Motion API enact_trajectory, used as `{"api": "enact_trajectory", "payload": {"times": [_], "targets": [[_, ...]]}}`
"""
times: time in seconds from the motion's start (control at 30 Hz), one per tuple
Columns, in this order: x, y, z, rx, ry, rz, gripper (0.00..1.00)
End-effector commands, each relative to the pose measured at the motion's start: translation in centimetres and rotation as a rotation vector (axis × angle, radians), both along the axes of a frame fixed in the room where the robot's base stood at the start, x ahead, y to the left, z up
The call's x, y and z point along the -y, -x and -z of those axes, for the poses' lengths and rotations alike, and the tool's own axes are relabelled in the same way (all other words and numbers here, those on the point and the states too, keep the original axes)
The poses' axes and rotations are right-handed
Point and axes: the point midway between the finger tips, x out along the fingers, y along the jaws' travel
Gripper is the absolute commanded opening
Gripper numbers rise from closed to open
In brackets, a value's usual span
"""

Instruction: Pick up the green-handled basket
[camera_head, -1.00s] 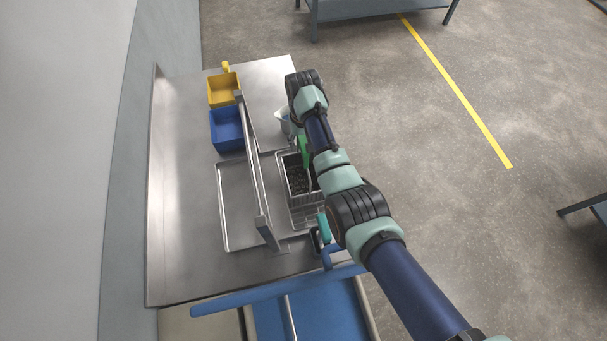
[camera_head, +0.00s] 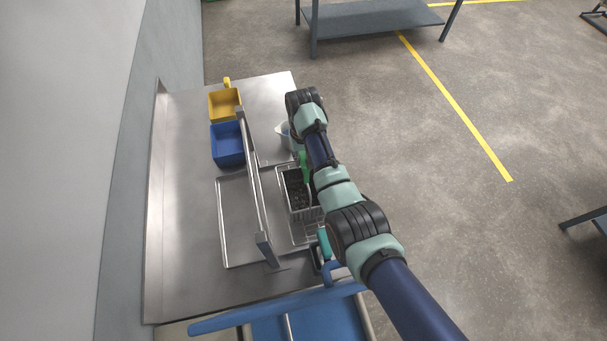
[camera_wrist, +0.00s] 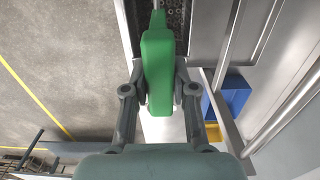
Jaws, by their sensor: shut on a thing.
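The green-handled basket (camera_head: 292,193) is a metal basket filled with dark small parts. It sits at the wire rack on the steel table, partly behind my arm in the head view. Its green handle (camera_wrist: 157,65) stands between my fingers in the wrist view, and a bit of the handle shows in the head view (camera_head: 304,168). My gripper (camera_wrist: 160,95) is shut on the green handle, a finger on each side. In the head view my arm hides the gripper. I cannot tell whether the basket is lifted off the rack.
A metal rail (camera_head: 256,195) runs over a shallow tray (camera_head: 221,220) left of the basket. A blue bin (camera_head: 228,160) and a yellow bin (camera_head: 224,117) stand at the back left. A pale jug (camera_head: 284,137) stands behind the basket. A blue cart (camera_head: 300,325) is at the front.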

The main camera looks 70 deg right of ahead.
Motion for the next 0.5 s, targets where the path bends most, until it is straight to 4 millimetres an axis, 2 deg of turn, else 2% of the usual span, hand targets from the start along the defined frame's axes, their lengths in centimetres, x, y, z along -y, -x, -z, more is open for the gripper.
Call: {"api": "enact_trajectory", "payload": {"times": [0.17,0.43,0.5], "targets": [[0.2,-0.1,-2.6,0.006,0.006,0.0,0.0],[0.1,-0.1,-8.5,0.004,0.006,0.0,0.0],[0.1,-0.1,-9.4,0.003,0.004,0.0,0.0]]}}
